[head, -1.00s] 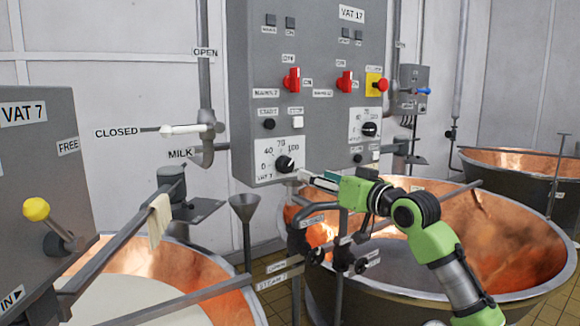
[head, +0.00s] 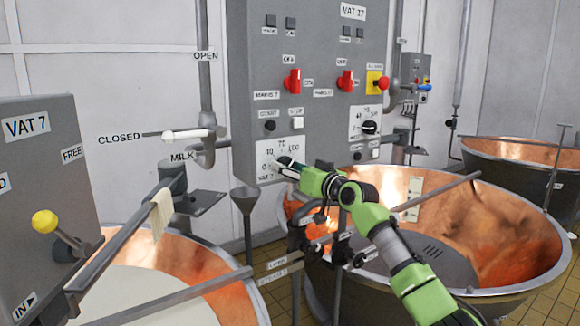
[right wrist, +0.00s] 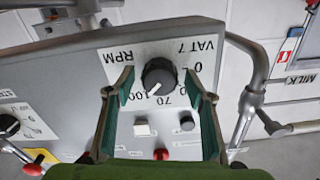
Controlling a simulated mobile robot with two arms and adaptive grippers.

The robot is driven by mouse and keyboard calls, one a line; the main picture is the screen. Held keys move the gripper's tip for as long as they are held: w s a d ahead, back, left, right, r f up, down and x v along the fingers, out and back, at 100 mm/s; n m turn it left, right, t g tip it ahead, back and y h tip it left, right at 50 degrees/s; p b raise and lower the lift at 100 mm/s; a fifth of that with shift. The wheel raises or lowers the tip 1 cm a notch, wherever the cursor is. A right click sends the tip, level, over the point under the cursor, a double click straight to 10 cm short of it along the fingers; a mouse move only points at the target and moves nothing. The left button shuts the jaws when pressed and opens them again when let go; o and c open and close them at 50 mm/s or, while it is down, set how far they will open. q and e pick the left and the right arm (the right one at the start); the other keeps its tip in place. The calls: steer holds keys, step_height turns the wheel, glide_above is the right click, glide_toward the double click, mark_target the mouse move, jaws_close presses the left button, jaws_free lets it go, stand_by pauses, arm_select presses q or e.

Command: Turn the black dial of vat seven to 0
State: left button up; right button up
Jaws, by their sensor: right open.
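The black dial of vat seven (right wrist: 159,76) is on a white scale plate marked VAT 7 and RPM, seen upside down in the right wrist view. Its white mark points between 70 and 100, nearer 100. In the head view the plate (head: 290,150) is at the lower left of the grey control box, and the dial is mostly hidden by my gripper. My right gripper (right wrist: 159,74) is open, with one finger on each side of the dial in the wrist view. I cannot tell whether either finger touches it. My left gripper is out of view.
A similar black dial (head: 370,127) is on the right half of the control box (head: 325,90). A white button (right wrist: 142,128) and a black button (right wrist: 187,123) are close to the fingers. Copper vats (head: 500,225) and pipes lie below and beside the box.

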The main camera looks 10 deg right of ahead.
steer(key=c, duration=1.1)
